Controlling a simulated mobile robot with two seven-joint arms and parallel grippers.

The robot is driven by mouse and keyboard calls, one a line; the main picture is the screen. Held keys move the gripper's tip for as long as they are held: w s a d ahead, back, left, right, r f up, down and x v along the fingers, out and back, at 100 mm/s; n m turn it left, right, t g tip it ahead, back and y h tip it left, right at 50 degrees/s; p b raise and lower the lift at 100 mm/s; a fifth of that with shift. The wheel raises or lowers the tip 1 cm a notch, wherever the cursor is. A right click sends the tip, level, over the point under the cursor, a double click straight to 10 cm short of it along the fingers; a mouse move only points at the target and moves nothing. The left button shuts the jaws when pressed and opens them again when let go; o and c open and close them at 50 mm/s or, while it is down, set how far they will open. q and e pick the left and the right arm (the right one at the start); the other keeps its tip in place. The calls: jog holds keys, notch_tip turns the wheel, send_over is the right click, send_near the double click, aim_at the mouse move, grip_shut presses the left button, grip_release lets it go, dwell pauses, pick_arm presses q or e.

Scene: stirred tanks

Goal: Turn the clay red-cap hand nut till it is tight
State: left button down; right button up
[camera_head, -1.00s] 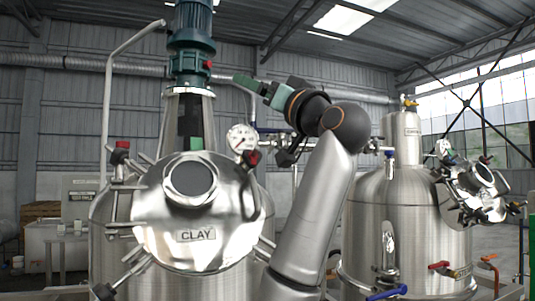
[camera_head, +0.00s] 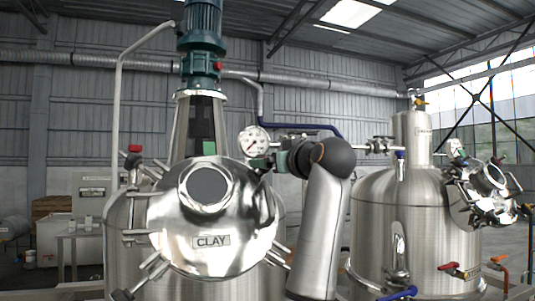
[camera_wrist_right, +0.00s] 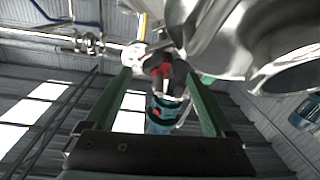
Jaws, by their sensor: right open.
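The clay tank's round steel lid (camera_head: 170,240) carries a CLAY label (camera_head: 211,241). The red-cap hand nut (camera_wrist_right: 160,70) shows in the right wrist view as a dark body with a red cap, between the two fingers. In the head view my right gripper covers it at the lid's upper right edge. My right gripper (camera_head: 259,163) points left there, and its open green fingers (camera_wrist_right: 158,77) stand on either side of the nut with gaps showing. Whether a finger touches the nut cannot be told. My left gripper is out of view.
A pressure gauge (camera_head: 253,142) stands just above my right gripper. A teal mixer motor (camera_head: 202,65) rises above the tank. Another red-capped part (camera_head: 134,149) is at the lid's left. A second steel tank (camera_head: 440,215) stands right of my arm.

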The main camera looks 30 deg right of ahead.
jog(key=shift+w+d+p, duration=0.15)
jog(key=shift+w+p, duration=0.05)
jog(key=shift+w, duration=0.55)
jog(key=shift+w+d+p, duration=0.1)
jog(key=shift+w+p, duration=0.1)
jog(key=shift+w, duration=0.55)
jog(key=c, duration=1.4)
